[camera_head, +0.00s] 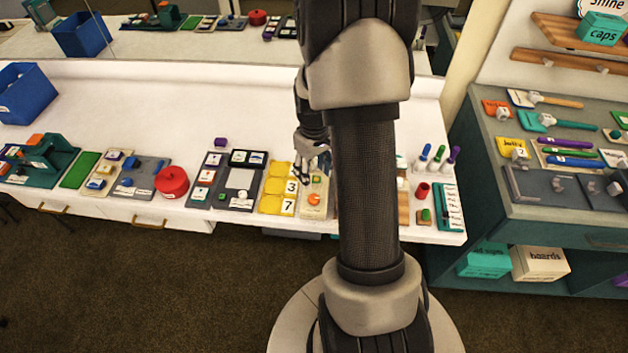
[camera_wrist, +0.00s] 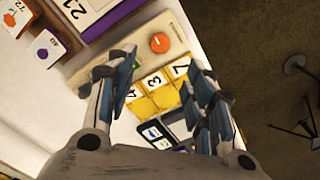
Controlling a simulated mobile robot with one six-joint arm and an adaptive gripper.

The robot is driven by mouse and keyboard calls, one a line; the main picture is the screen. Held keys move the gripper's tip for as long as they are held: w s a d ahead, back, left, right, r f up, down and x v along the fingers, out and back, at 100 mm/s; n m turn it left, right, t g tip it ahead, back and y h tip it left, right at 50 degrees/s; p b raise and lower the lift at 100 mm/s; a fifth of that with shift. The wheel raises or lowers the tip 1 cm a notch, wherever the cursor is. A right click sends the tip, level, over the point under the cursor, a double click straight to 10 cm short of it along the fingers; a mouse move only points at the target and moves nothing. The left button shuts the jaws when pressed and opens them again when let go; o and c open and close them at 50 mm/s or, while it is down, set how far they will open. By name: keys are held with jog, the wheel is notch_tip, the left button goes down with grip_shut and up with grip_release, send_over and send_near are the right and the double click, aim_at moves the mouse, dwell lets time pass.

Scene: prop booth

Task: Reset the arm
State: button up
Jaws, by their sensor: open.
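My gripper (camera_head: 306,168) is above the front part of the white counter (camera_head: 150,105), over the yellow number cards and the beige board. In the wrist view my gripper (camera_wrist: 160,90) has its fingers spread wide apart, with nothing held between them. Below and between the fingers are yellow cards (camera_wrist: 163,92) with numbers, including 3 and 7. A beige board (camera_wrist: 115,65) with an orange round piece (camera_wrist: 160,43) lies just beyond the fingers. My arm hides part of the counter behind it in the head view.
A red round pot (camera_head: 172,182), a dark board with a white square (camera_head: 239,180) and several other props line the counter's front edge. A blue bin (camera_head: 27,93) stands at the left. A teal-sided shelf unit (camera_head: 540,215) stands right. The counter's back half is mostly clear.

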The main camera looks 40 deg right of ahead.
jog(key=shift+r, duration=0.45)
jog(key=s+a+r+t, duration=0.2)
jog(key=a+r, duration=1)
jog(key=r, duration=0.3)
jog(key=s+a+r+t, duration=0.1)
jog(key=s+a+r, duration=0.3)
jog(key=s+a, duration=0.2)
jog(key=s+a+r+n+t, duration=0.1)
jog(key=s+a+r, duration=0.3)
jog(key=s+a, duration=0.1)
jog(key=shift+s+a+r+t, duration=0.2)
jog(key=shift+s+a+t, duration=0.15)
jog(key=shift+s, duration=0.55)
